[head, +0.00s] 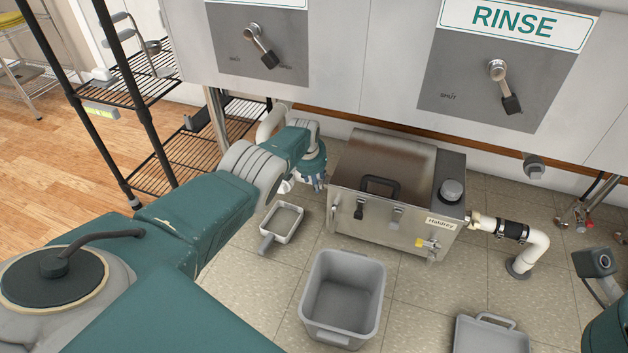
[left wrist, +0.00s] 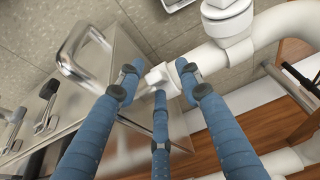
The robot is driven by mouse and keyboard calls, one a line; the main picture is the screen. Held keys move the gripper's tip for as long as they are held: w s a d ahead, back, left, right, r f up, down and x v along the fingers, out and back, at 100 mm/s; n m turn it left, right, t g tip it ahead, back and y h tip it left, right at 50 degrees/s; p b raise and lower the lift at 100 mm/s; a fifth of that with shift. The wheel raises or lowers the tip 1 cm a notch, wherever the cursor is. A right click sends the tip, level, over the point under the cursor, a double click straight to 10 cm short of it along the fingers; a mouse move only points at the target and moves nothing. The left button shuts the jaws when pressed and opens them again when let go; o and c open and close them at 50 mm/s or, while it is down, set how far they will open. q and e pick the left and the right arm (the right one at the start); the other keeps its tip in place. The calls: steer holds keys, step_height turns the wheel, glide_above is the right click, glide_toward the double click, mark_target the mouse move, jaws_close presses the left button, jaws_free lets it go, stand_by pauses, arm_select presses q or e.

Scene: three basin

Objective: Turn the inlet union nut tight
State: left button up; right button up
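The inlet union nut (left wrist: 168,76) is a white fitting with a lug, on the white pipe beside the steel tank, in the left wrist view. The steel tank (head: 385,185) stands by the wall in the head view. My left gripper (head: 316,182) is at the tank's left side, reaching down. In the left wrist view its blue fingers (left wrist: 160,82) are spread around the nut, with gaps showing between fingertips and nut. Firm contact does not show. In the head view the nut is hidden behind my gripper and arm. My right gripper is not in view.
A grey bin (head: 343,295) and a small grey tray (head: 283,222) stand on the floor before the tank. A white outlet pipe (head: 535,243) is on the tank's right. A black wire rack (head: 160,150) stands left. A steel handle (left wrist: 75,62) shows near my fingers.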

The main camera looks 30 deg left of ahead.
arm_select(q)
steer(key=shift+d+r, duration=0.1)
steer(key=shift+r, duration=0.35)
steer(key=s+d+r, duration=0.1)
steer(key=s+r, duration=0.1)
steer(key=s, duration=0.4)
steer(key=s+d+r, duration=0.1)
steer(key=s+d, duration=0.1)
steer(key=s, duration=0.5)
steer(key=shift+s+r, duration=0.2)
steer(key=shift+r, duration=0.2)
